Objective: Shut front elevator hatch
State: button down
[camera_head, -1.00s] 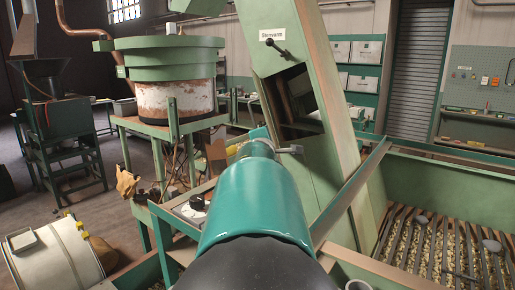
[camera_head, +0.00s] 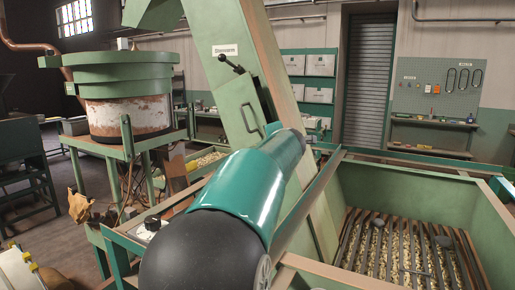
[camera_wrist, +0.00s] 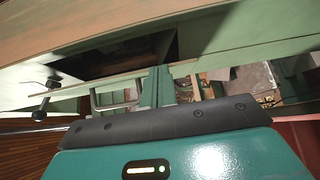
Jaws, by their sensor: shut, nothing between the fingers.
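The front elevator hatch (camera_head: 236,113) is a pale green panel with a bar handle (camera_head: 252,117) on the sloping green elevator leg (camera_head: 268,35). It covers most of its opening, with a dark gap along its right edge. In the wrist view the hatch (camera_wrist: 75,91) is a thin, near edge-on strip, and the dark opening (camera_wrist: 120,48) shows beyond it. A black-knobbed latch lever (camera_head: 230,64) sits above the hatch. My gripper's closed green fingers (camera_wrist: 158,80) reach the hatch edge beside the handle; contact is unclear.
A slatted nut hopper (camera_head: 425,190) stands at right, its rail running close to my arm. A round green-rimmed drum (camera_head: 125,110) stands on a frame at left. A pegboard (camera_head: 437,90) and shutter door (camera_head: 368,85) are at the back.

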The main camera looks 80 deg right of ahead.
jog(key=shift+s+d+r, duration=0.1)
jog(key=shift+s+d, duration=0.3)
jog(key=shift+d, duration=0.35)
jog(key=shift+s+d+r, duration=0.1)
jog(key=shift+s+d, duration=0.25)
jog(key=shift+d, duration=0.45)
jog(key=shift+s+d+r, duration=0.1)
jog(key=shift+s+d, duration=0.3)
jog(key=shift+d, duration=0.35)
jog(key=shift+a, duration=0.1)
